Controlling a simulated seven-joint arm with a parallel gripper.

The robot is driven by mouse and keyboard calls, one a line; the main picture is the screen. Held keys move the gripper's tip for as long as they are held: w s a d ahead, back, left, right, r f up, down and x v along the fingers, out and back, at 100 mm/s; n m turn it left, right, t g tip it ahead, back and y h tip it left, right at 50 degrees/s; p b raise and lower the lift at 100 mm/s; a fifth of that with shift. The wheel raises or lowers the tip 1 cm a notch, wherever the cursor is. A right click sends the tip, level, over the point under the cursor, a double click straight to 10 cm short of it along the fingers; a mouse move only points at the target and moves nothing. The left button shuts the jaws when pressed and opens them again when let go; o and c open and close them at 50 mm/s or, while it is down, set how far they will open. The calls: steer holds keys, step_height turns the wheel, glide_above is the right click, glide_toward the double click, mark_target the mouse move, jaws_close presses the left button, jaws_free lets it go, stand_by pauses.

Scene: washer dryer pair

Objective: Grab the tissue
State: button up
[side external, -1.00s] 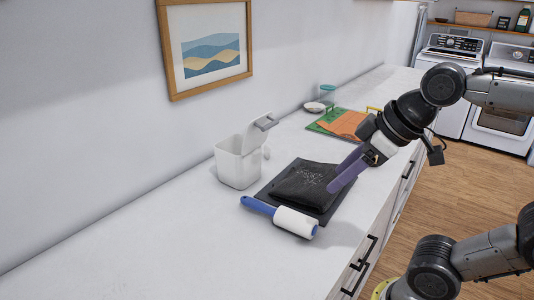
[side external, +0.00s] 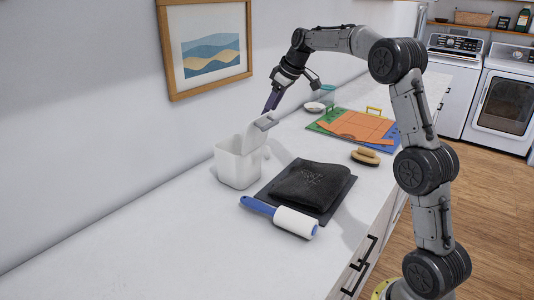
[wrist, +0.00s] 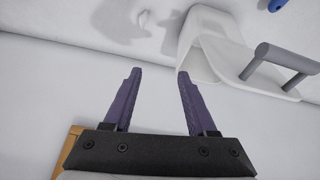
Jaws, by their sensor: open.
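The inside of the container is hidden from the side. A folded black cloth (side external: 305,185) with pale specks lies on a dark mat (side external: 342,197).
A blue-handled lint roller (side external: 290,219) lies in front of the mat. A brush (side external: 365,157), a green and blue board with orange cloth (side external: 355,126) and a small white dish (side external: 315,107) are farther back. The wall is close behind my gripper. The counter's left front is clear.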

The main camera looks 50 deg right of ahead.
steer(key=m+g, duration=0.1)
glide_toward(269, 146)
steer(key=x, duration=0.6)
steer(key=shift+s+d+f, duration=0.1)
steer(key=shift+s+f, duration=0.05)
steer(key=shift+s, duration=0.05)
steer(key=shift+x, duration=3)
steer(key=shift+w, duration=0.2)
jaws_close()
